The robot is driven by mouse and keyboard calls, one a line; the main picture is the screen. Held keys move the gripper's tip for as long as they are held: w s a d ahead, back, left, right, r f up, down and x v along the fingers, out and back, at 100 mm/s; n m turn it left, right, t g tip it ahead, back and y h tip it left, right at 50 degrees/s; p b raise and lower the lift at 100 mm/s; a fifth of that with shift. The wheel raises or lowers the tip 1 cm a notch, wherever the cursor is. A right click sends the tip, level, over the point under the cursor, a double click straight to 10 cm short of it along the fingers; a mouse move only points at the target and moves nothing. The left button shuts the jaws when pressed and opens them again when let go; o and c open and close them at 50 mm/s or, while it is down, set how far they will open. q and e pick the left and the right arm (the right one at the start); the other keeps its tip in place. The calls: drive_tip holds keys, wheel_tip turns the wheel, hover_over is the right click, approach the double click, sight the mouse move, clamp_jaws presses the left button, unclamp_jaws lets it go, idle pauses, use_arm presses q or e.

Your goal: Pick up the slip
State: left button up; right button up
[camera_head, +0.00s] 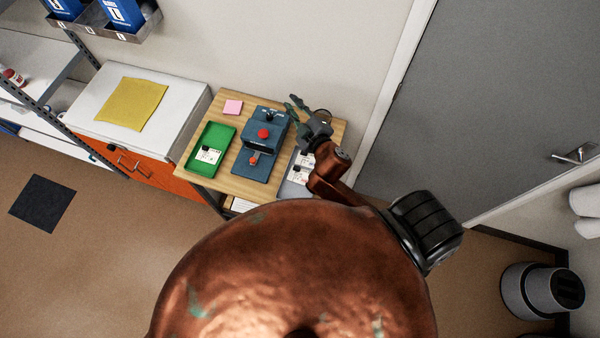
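A small white slip with dark print (208,155) lies in the green tray (222,135) on the wooden table. Another white printed piece (303,162) lies on a pale grey surface at the table's right side, partly hidden by my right arm; I cannot tell which of the two is the task's slip. My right gripper (292,104) is above the table's back right part, just right of the blue device. Its two greenish fingers are spread apart with nothing seen between them. My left gripper is not in view.
A blue device with a red knob (264,134) stands mid-table, between the tray and my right arm. A pink note (233,107) lies behind the tray. A round item (323,115) is beside my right gripper. A white cabinet with a yellow cloth (132,103) stands left.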

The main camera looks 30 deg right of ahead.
drive_tip(key=w+a+r+n+t+y, duration=0.3)
drive_tip(key=a+r+n+y, duration=0.6)
drive_tip(key=a, duration=0.5)
drive_tip(key=s+a+f+n+g+y, duration=0.2)
drive_tip(key=s+a+n+g+y, duration=0.25)
drive_tip(key=a+n, duration=0.4)
drive_tip(key=s+a+f+n+g+y, duration=0.2)
drive_tip(key=s+a+n+g+y, duration=0.15)
drive_tip(key=a+n+g, duration=0.4)
drive_tip(key=n+g+h, duration=0.7)
drive_tip(key=n+h, duration=0.3)
drive_tip(key=h, duration=0.6)
hover_over(298, 167)
wheel_tip(298, 167, down, 26)
drive_tip(key=shift+r, duration=0.1)
drive_tip(key=shift+d+f+p, duration=0.15)
drive_tip(key=shift+f+p, duration=0.15)
drive_tip(key=shift+f, duration=0.1)
drive_tip(key=f, duration=0.3)
drive_tip(key=f+p, duration=0.1)
drive_tip(key=f, duration=0.2)
drive_tip(key=shift+a+f+p, duration=0.2)
drive_tip(key=shift+f+p, duration=0.1)
drive_tip(key=shift+f, duration=0.1)
